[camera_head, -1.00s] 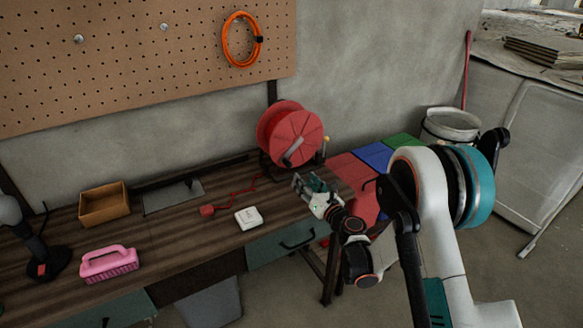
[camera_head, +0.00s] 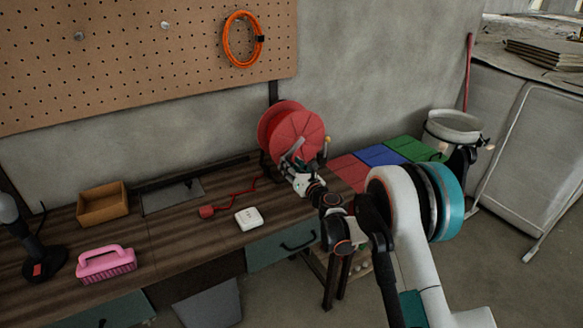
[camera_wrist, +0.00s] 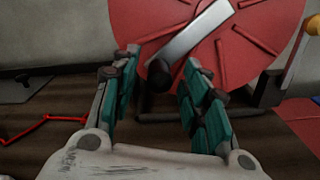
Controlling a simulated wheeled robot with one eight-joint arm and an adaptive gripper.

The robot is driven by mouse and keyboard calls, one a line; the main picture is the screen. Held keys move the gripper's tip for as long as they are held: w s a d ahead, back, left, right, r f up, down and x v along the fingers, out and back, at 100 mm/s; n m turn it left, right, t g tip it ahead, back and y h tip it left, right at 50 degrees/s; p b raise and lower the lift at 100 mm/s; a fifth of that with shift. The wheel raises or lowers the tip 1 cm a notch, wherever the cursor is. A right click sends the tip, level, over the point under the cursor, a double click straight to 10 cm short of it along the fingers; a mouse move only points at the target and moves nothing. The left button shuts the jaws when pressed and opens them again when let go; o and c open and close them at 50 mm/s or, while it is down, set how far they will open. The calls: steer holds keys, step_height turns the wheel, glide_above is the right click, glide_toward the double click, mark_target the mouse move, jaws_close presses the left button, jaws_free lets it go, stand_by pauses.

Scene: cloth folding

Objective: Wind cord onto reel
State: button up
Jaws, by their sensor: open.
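A red cord reel (camera_head: 301,128) stands on the wooden workbench against the wall. It also fills the top of the wrist view (camera_wrist: 240,45), with a grey crank arm (camera_wrist: 190,35) across its face and a dark round knob (camera_wrist: 159,76) at the crank's lower end. My gripper (camera_head: 292,158) is open in front of the reel; in the wrist view its teal fingers (camera_wrist: 160,95) lie either side of the knob, apart from it as far as I can tell. A red cord (camera_head: 236,192) runs along the bench from the reel to a red plug (camera_head: 206,211).
A white socket box (camera_head: 249,218), a pink brush (camera_head: 106,263) and a brown open box (camera_head: 103,205) sit on the bench to the left. An orange cord coil (camera_head: 242,40) hangs on the pegboard. A yellow-tipped post (camera_wrist: 314,25) stands right of the reel.

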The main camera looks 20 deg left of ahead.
jaws_close()
steer(key=shift+f, duration=0.15)
